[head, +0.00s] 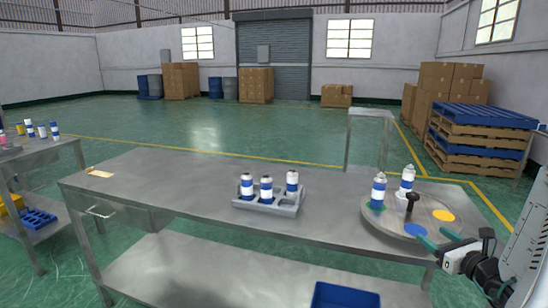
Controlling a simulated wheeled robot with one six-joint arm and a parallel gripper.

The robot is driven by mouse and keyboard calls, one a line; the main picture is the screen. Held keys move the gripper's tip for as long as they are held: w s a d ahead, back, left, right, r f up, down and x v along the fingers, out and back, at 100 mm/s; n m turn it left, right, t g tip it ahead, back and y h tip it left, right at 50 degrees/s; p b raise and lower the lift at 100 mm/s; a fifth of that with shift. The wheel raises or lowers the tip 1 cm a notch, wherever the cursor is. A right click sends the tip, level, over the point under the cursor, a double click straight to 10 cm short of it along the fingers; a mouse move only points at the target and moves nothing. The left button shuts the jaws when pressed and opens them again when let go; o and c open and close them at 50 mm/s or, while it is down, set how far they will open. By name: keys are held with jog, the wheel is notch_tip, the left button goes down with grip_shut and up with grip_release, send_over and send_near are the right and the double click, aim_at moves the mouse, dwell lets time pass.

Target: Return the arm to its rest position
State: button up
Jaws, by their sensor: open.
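My gripper (428,243) is at the lower right, at the front edge of the round grey turntable (395,227) on the steel table. Its two teal fingers are spread apart with nothing seen between them. My arm comes in from the right edge. Two blue and white cans stand on the back of the turntable, one at the left (378,190) and one at the right (407,180). A black knob (411,203) stands up near its middle, and a yellow spot (443,215) shows bare at the right.
A grey rack (262,207) with several cans stands mid-table (160,205). A blue bin (345,296) is below the front edge. A side table (40,153) with small items stands at the left. Pallets (480,130) and boxes are at the far right. The table's left half is mostly clear.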

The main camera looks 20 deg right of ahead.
jog(key=s+a+r+n+g+y, duration=0.25)
jog(key=a+n+g+y, duration=0.3)
jog(key=a+n, duration=0.5)
jog(key=s+a+r+n+g+y, duration=0.25)
jog(key=a+n+g+y, duration=0.35)
jog(key=a, duration=0.8)
jog(key=s+a+r+n+g+h, duration=0.2)
jog(key=s+a+r+n+h, duration=0.2)
jog(key=s+n, duration=0.3)
jog(key=s+a+r+n+g+h, duration=0.2)
jog(key=s+r+n+h, duration=0.3)
jog(key=n, duration=0.7)
jog(key=shift+s+a+h, duration=0.75)
jog(key=shift+s+a, duration=0.15)
